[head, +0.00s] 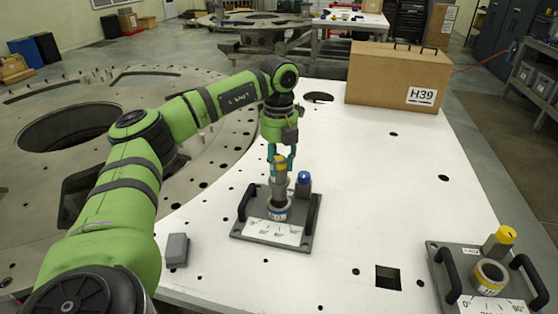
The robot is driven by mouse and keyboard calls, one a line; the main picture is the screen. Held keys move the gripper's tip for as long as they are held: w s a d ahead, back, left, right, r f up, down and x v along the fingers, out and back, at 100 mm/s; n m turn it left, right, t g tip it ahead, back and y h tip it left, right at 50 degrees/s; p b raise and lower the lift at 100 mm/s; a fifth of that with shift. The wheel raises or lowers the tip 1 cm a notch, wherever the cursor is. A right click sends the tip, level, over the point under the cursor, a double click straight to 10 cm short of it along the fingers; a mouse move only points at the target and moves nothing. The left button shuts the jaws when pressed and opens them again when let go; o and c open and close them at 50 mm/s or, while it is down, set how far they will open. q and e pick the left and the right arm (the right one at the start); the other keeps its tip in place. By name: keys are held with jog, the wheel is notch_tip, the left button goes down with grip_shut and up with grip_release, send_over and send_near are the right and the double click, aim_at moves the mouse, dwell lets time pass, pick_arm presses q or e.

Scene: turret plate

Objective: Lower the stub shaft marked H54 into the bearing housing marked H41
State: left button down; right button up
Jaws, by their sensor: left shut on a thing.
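My left gripper (282,158) points down and is shut on a stub shaft (279,188), a grey cylinder with a yellow top. The shaft is upright over a blue-ringed bearing housing (278,211) on a grey base plate (250,221) with two black handles. The shaft's lower end meets the housing's mouth in the picture; I cannot tell whether it is inside or just above. The markings on the shaft and this housing are too small to read surely. My right gripper is not in view.
A blue-capped post (303,185) stands close beside the shaft. A second handled plate (451,267) at lower right bears a yellow-ringed housing (489,276) and a yellow-capped post (498,241). A cardboard box (378,75) marked H39 stands at the back. A grey block (177,250) lies left.

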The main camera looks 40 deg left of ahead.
aim_at(279, 182)
pick_arm(q)
jog(key=shift+f+b, duration=0.3)
jog(key=shift+f, duration=0.35)
jog(key=shift+f+b, duration=1.35)
jog(key=shift+f, duration=1.15)
jog(key=c, duration=0.7)
grip_release()
jog(key=shift+s, duration=0.1)
notch_tip(279, 182, up, 12)
jog(key=shift+r, duration=0.1)
